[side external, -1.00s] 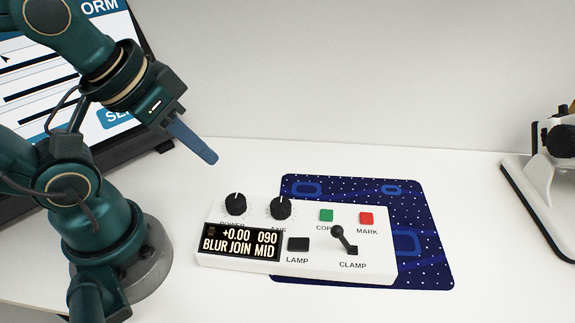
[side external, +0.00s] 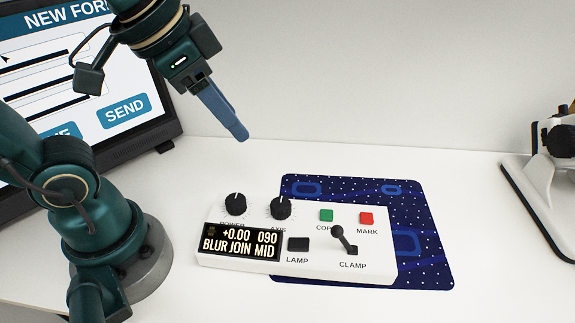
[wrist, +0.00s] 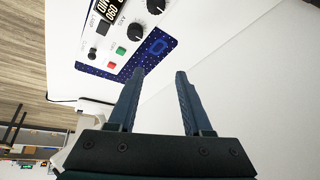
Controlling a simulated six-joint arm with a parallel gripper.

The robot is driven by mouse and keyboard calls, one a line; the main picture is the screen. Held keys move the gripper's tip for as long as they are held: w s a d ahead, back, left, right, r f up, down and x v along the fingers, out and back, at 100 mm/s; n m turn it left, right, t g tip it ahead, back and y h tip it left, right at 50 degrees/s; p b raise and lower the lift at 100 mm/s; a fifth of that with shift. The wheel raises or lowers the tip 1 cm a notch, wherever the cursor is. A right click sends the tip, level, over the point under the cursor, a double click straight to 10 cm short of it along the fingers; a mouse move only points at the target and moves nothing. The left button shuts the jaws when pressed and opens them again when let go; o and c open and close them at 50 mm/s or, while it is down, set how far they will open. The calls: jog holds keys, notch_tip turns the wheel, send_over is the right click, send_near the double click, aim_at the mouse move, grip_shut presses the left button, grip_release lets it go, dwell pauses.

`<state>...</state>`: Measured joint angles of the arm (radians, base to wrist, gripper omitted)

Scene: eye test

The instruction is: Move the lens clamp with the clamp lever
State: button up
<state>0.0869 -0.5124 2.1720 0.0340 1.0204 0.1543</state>
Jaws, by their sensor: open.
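The clamp lever (side external: 344,240) is a dark lever with a round knob above the CLAMP label, at the front right of a white control box (side external: 375,268). It leans up and to the left in the side view. In the wrist view the lever (wrist: 92,51) shows small at the upper left. The box display (side external: 240,243) reads "+0.00 090" and "BLUR JOIN MID". My gripper (side external: 240,136) is above and behind the box, left of the lever and well apart from it. In the wrist view my gripper's two fingers (wrist: 160,73) are spread with nothing between them.
Two black knobs (side external: 281,208), a green button (side external: 326,216), a red button (side external: 366,218) and a black LAMP switch (side external: 299,244) share the box. A blue patterned mat (side external: 430,240) lies under it. A screen (side external: 90,85) stands left, a white device (side external: 545,170) right.

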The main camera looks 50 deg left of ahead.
jog(key=w+d+m+g, duration=0.1)
jog(key=w+d+m, duration=0.3)
jog(key=w+d, duration=0.1)
jog(key=m+g, duration=0.2)
jog(key=m, duration=0.1)
send_near(342, 231)
jog(key=w+a+f, duration=0.2)
jog(key=w+a, duration=0.1)
jog(key=shift+m+g+y, duration=0.3)
jog(key=shift+m+g, duration=0.3)
jog(key=shift+m, duration=0.2)
jog(key=d+f, duration=0.1)
jog(key=s+d+f, duration=0.1)
jog(key=f, duration=0.1)
jog(key=d+f, duration=0.1)
jog(key=shift+s+f, duration=0.2)
jog(key=shift+f, duration=0.15)
jog(key=shift+w+a+f, duration=0.1)
jog(key=shift+f, duration=1.15)
jog(key=shift+w+f, duration=0.1)
jog(key=shift+f, duration=1.1)
grip_shut()
